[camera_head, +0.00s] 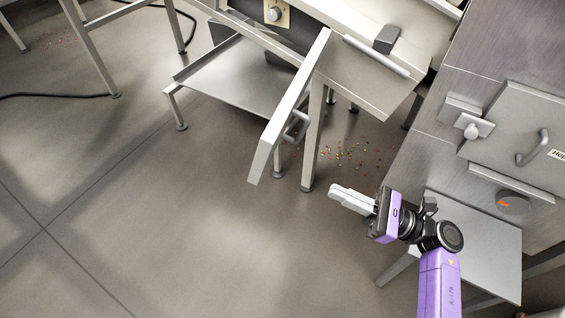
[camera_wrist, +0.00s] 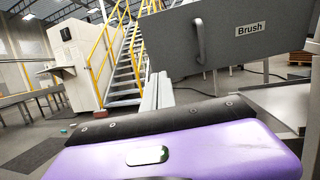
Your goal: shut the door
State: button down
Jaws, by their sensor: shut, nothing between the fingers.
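A grey door (camera_head: 285,115) with a bar handle (camera_head: 297,126) stands swung out from the machine, seen nearly edge-on in the head view. In the wrist view the door (camera_wrist: 228,38) faces me, labelled "Brush", with its handle (camera_wrist: 198,40) upright. My gripper (camera_head: 338,192) is right of and below the door's free end in the head view, apart from it, fingers pointing left. In the wrist view my gripper (camera_wrist: 158,80) shows shut and empty below the door panel. The door's far face is hidden.
The machine's opening (camera_head: 265,25) with a knob is above the door. A second door (camera_head: 515,130), its label cut off, is shut on the right cabinet. A low shelf (camera_head: 480,245) stands beneath it. Candies (camera_head: 345,153) lie scattered.

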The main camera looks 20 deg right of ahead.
jog(key=x, duration=1.4)
jog(key=shift+p, duration=0.3)
jog(key=shift+a+r, duration=0.1)
jog(key=shift+a, duration=0.05)
